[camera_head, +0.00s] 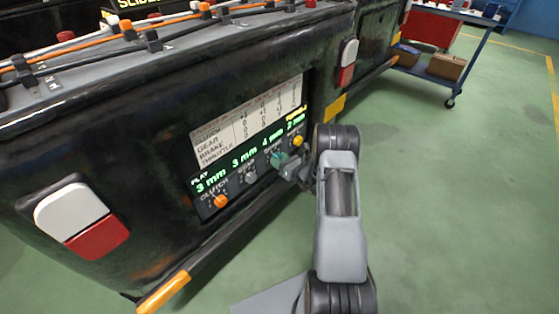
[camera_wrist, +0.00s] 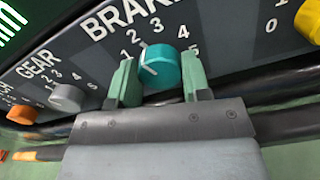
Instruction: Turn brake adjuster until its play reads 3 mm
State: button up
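The brake adjuster is a teal knob (camera_wrist: 160,68) under the BRAKE label on the dark panel, with a dial of 1 to 5. Its white mark points up and left, near the 2. In the head view the third green reading, 4 mm (camera_head: 272,142), is in the brake's place. In the head view my gripper (camera_head: 283,163) is at the panel, and the arm hides part of the panel's right end.
An orange clutch knob (camera_head: 221,201) and a grey gear knob (camera_wrist: 67,97) are on the left. A yellow knob (camera_wrist: 310,20) is close on the right. A printed table (camera_head: 250,122) is above the readings. Green floor lies open to the right, with a blue cart (camera_head: 440,75) behind.

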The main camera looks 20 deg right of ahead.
jog(key=c, duration=0.4)
jog(key=shift+o, duration=0.2)
jog(key=shift+f+n+b, duration=0.1)
jog(key=shift+n+b, duration=2.4)
jog(key=shift+n, duration=1.5)
jog(key=o, duration=0.9)
jog(key=shift+s, duration=0.1)
